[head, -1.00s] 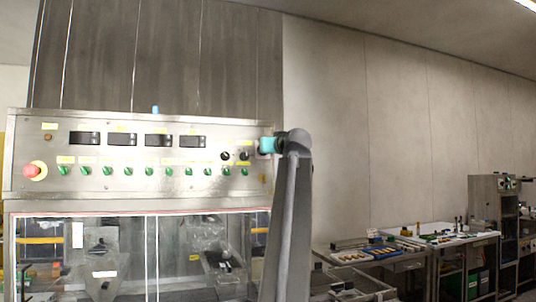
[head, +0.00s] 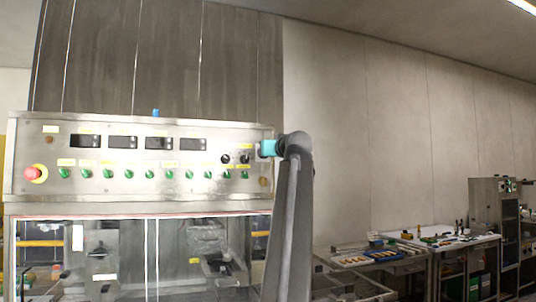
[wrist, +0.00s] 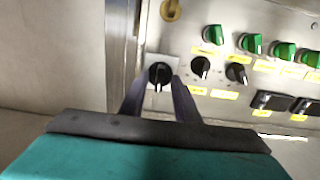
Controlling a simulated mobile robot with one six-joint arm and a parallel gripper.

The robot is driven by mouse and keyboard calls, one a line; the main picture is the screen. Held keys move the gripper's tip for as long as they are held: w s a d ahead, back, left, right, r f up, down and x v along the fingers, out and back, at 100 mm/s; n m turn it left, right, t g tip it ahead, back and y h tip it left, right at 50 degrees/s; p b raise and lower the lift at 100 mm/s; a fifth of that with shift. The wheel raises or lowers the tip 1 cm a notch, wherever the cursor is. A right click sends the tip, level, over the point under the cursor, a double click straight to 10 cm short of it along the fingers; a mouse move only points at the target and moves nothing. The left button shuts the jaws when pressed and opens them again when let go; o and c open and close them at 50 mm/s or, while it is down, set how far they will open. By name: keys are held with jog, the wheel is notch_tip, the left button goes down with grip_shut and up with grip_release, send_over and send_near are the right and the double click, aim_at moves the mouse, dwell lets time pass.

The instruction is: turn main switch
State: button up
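The main switch, a black knob on a pale square plate (wrist: 160,72), is at the end of the steel control panel (head: 215,132) in the wrist view. My gripper (wrist: 160,84) points at it, one dark finger on each side of the knob. The fingers are spread, and the knob sits between their tips; whether they touch it is unclear. In the head view my teal gripper (head: 262,149) is at the panel's right end and its fingers are too small to make out. The switch is hidden there.
Two black knobs (wrist: 200,68) and a row of green switches (wrist: 250,43) are close beside the main switch. A red emergency stop (head: 33,172) is at the panel's far left. A table with tools (head: 440,240) stands along the right wall.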

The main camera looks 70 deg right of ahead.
jog(key=p+v, duration=0.7)
jog(key=v, duration=0.6)
dwell(0.4)
jog(key=shift+s+a, duration=0.1)
dwell(0.5)
